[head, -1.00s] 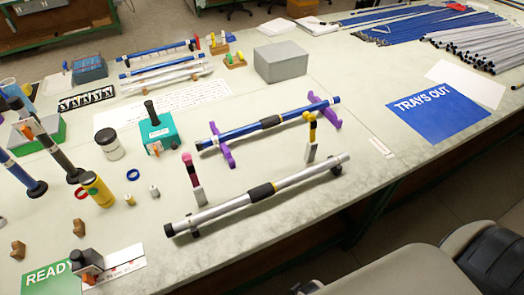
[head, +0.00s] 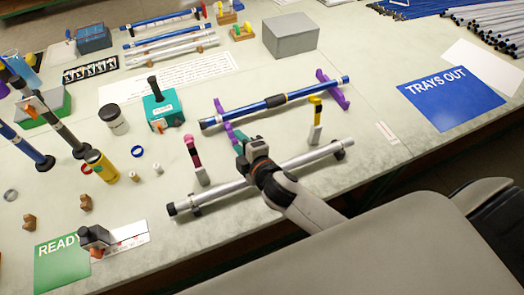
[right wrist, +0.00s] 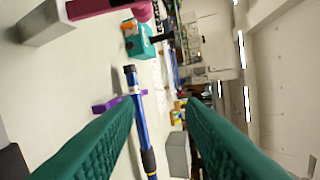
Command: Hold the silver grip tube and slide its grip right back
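The silver grip tube (head: 310,156) lies slantwise near the front table edge on low dark supports, with a black cap (head: 172,209) at its left end. Its middle, where the grip is, is hidden behind my right gripper (head: 241,147) and wrist. In the right wrist view the two teal fingers of this gripper (right wrist: 160,118) stand wide apart with nothing between them. The silver tube is not clearly visible there. From the head, I cannot tell whether the gripper touches the tube. My left gripper is not in view.
A blue tube (head: 245,112) with a black grip rests on purple stands (head: 333,90) behind the silver one. A pink-topped post (head: 193,155) and a yellow-topped post (head: 316,115) stand close to the silver tube. A teal box (head: 160,112) stands further left.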

